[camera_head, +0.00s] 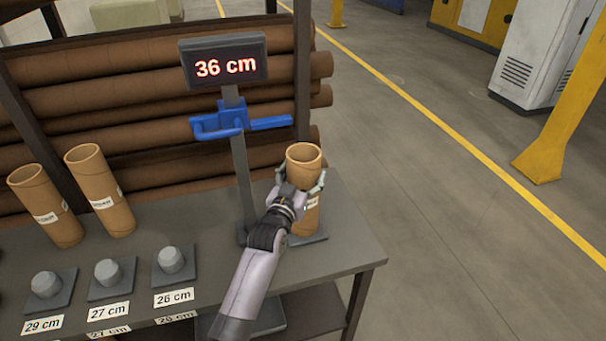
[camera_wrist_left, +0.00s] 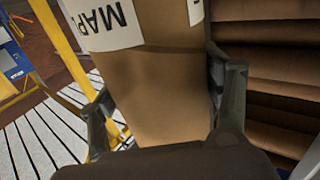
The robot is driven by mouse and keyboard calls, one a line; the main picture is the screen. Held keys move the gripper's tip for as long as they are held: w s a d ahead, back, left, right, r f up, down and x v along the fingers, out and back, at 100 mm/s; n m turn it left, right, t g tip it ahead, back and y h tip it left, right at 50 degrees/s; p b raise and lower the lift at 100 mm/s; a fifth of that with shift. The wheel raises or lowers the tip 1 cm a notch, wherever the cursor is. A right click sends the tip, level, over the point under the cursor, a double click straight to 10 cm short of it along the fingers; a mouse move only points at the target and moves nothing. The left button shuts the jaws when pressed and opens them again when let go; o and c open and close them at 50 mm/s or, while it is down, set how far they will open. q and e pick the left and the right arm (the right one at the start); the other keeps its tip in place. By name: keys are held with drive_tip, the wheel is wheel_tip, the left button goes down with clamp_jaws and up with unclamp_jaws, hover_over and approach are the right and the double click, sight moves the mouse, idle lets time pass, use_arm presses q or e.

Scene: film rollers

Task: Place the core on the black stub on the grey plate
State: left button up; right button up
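The core (camera_head: 304,160) is a brown cardboard tube, upright by the measuring stand near the table's right end. My left gripper (camera_head: 300,182) is around its upper part, a finger on each side. In the left wrist view the fingers lie against the sides of the core (camera_wrist_left: 165,90), which has a white printed label. The core's lower end is over the grey plate (camera_head: 313,239) at the foot of the stand. The black stub is hidden, and I cannot tell whether the core rests on it. My right gripper is not in view.
The stand's display (camera_head: 225,65) reads 36 cm, with a blue sliding arm (camera_head: 228,120) below it. Two more cores (camera_head: 100,190) stand at left. Grey stubs (camera_head: 170,260) on plates, labelled 29, 27 and 26 cm, line the table's front. Large brown rolls (camera_head: 150,98) are stacked behind.

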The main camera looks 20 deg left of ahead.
use_arm(q)
drive_tip(key=o, duration=0.4)
drive_tip(key=shift+c, duration=0.2)
drive_tip(key=shift+r, duration=0.15)
drive_tip(key=shift+s, duration=0.2)
drive_tip(key=s+b, duration=0.1)
drive_tip(key=s, duration=1)
drive_tip(key=shift+s+a, duration=0.2)
drive_tip(key=shift+s, duration=0.1)
